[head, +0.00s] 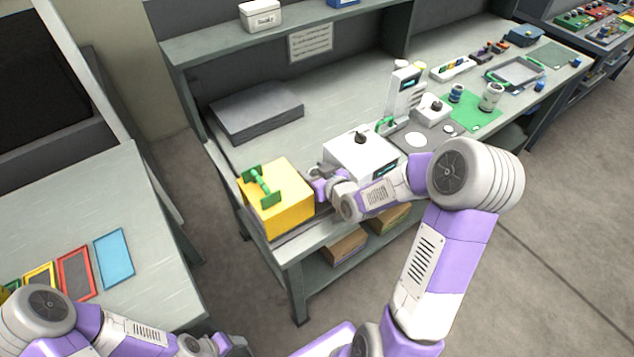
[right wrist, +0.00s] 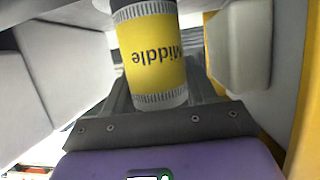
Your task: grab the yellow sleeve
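The yellow sleeve (right wrist: 153,55) is a yellow cylinder marked "Middle", upside down in the right wrist view, with pale ribbed bands at its ends. It lies between the fingers of my right gripper (right wrist: 160,60), with a gap visible on its right side, so the gripper looks open around it. In the head view my right gripper (head: 322,182) is between the yellow box and the white device, and the sleeve cannot be made out there. My left gripper (head: 228,345) is low at the bottom edge, partly cut off, its fingers unclear.
A yellow box (head: 290,211) with a green handle (head: 264,187) stands close left of my right gripper. A white device (head: 362,152) with a black knob is close on the right. A grey slab (head: 256,112) lies behind. Bare bench (head: 320,105) shows behind the device.

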